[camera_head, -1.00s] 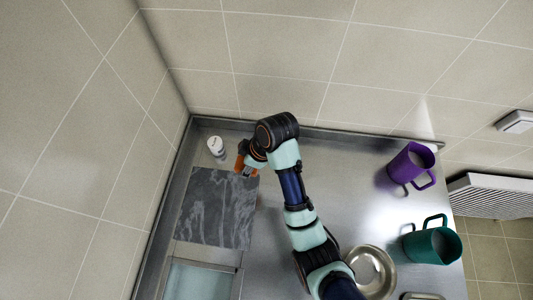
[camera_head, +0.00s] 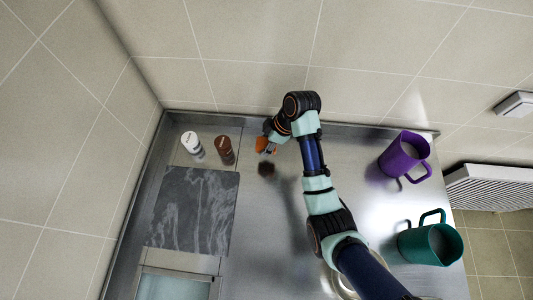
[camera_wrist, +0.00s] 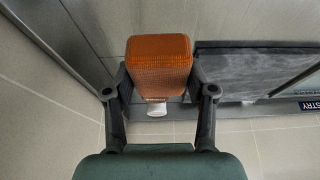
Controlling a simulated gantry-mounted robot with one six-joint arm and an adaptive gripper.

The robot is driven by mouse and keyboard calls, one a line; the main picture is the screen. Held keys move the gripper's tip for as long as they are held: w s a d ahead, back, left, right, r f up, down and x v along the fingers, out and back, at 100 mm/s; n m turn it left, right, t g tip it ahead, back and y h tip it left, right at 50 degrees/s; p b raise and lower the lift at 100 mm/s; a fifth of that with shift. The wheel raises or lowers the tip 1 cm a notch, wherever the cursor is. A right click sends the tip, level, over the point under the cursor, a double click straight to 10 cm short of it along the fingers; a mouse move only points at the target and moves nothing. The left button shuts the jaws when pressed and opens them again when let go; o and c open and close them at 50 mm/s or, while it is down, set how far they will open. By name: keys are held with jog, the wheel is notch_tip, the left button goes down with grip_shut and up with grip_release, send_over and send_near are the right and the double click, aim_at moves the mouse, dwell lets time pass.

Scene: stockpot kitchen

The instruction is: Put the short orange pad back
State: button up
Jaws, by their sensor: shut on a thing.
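The short orange pad (camera_head: 262,144) is in my gripper (camera_head: 267,150), near the back edge of the steel counter. In the wrist view the orange pad (camera_wrist: 159,66) is a blocky, textured piece held between the two fingers of my gripper (camera_wrist: 160,88). The gripper is shut on it. In the head view most of the pad is hidden by the gripper. A dark patch shows on the counter just below it, and the pad looks held above the surface.
A white-capped bottle (camera_head: 191,143) and a brown bottle (camera_head: 225,150) stand left of my gripper, behind a dark marbled slab (camera_head: 192,210). A purple jug (camera_head: 404,157) and a green jug (camera_head: 430,244) stand at the right.

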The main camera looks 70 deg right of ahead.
aim_at(263, 158)
notch_tip(263, 158, down, 9)
jog(key=shift+r+b, duration=0.15)
jog(key=shift+b, duration=0.45)
jog(key=shift+f, duration=0.2)
jog(key=o, duration=1.1)
jog(key=shift+r, duration=0.1)
jog(key=p+v, duration=0.2)
jog(key=v, duration=1)
jog(key=shift+r, duration=0.15)
jog(key=shift+w, duration=0.1)
